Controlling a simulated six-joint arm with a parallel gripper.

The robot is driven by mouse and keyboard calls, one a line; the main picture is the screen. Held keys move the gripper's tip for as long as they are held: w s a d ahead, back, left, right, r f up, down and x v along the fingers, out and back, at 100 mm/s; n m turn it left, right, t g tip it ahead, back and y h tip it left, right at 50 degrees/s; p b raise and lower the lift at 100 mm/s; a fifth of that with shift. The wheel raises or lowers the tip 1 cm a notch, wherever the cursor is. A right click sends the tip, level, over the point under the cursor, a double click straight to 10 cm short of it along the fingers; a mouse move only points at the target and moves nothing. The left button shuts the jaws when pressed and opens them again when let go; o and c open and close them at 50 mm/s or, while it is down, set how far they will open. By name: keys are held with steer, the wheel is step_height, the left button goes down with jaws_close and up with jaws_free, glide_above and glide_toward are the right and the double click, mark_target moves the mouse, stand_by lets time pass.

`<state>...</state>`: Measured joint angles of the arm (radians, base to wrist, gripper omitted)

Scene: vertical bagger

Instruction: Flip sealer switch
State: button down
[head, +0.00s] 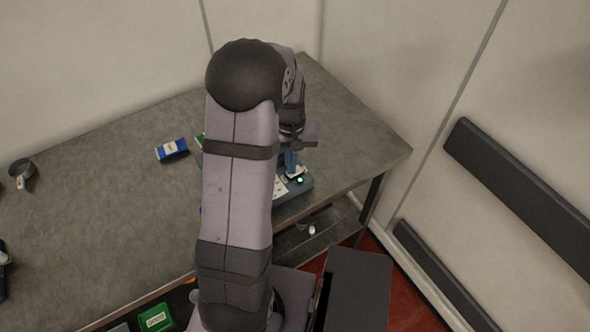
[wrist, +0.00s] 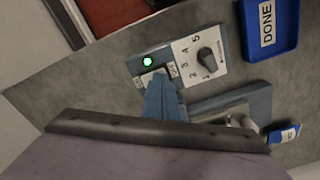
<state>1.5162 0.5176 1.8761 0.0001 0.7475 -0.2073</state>
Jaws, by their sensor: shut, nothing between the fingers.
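The sealer control panel (wrist: 183,82) is blue-grey with a white plate, and its lit green lamp (wrist: 148,61) is near one corner. White switch labels (wrist: 173,70) flank my fingertips, and the switch itself is hidden behind them. My gripper (wrist: 158,80) is shut and empty, with its blue fingers pointing down at the switch spot. I cannot tell whether they touch it. In the head view the panel (head: 306,186) shows partly beside my arm, with my gripper (head: 291,170) over it.
A dark dial (wrist: 208,56) with numbers sits beside the switch. A blue DONE tray (wrist: 285,45) lies beyond it. A green labelled item (head: 155,318) is at the front.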

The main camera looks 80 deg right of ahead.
step_height(320, 180, up, 7)
steer(key=p, duration=0.6)
stand_by(0.4)
stand_by(0.5)
steer(key=w+a+f+m+y, duration=0.1)
steer(key=a+f+y, duration=0.15)
steer(key=a, duration=0.95)
steer(key=w+a+r+n, duration=0.2)
steer(key=w+a+n, duration=0.3)
steer(key=a, duration=0.4)
steer(key=w+a+r+n+h, duration=0.1)
steer(key=w+a+n, duration=0.4)
steer(key=a, duration=0.5)
steer(key=w+a+r+n+h, duration=0.1)
steer(key=w+a+r+n, duration=0.2)
steer(key=w+a+n, duration=0.3)
steer(key=shift+w+a+r, duration=0.2)
steer(key=shift+w+a, duration=1.2)
steer(key=shift+a, duration=0.5)
steer(key=shift+h, duration=0.25)
